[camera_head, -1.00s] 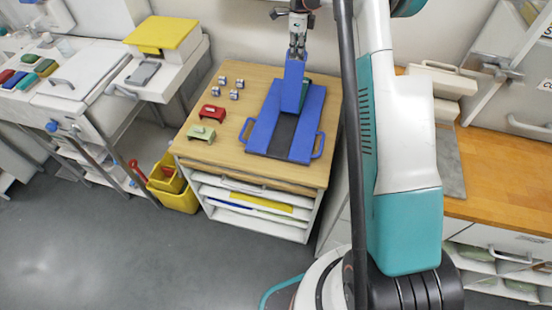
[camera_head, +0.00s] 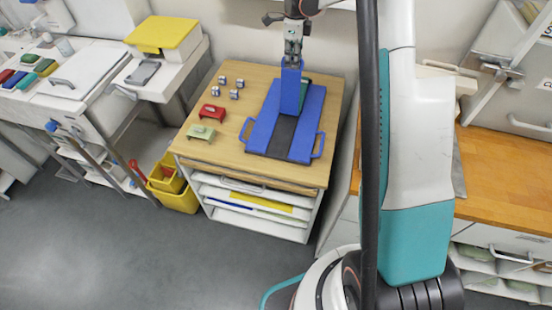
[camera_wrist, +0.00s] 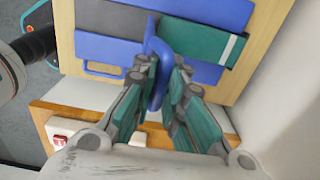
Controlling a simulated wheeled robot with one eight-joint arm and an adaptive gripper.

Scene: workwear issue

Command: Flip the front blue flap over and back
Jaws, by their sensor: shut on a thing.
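The blue flap (camera_head: 291,92) stands raised from the blue board (camera_head: 263,134), which lies on the wooden tabletop. My gripper (camera_head: 293,45) is above the flap and shut on its upper end. In the wrist view, the teal fingers of my gripper (camera_wrist: 160,75) close around a blue handle (camera_wrist: 157,62) of the flap. A dark grey strip (camera_head: 282,134) runs down the middle of the board. A green panel with a pale stripe (camera_wrist: 205,43) lies beside the flap, and part of it shows behind the flap in the head view. The flap's exact tilt is hard to tell.
The wooden cabinet top (camera_head: 235,135) also holds a red block (camera_head: 213,112), a pale green block (camera_head: 200,133) and several small metal pieces (camera_head: 222,80) on the left. A wall is close behind. A yellow bin (camera_head: 175,197) stands on the floor at left.

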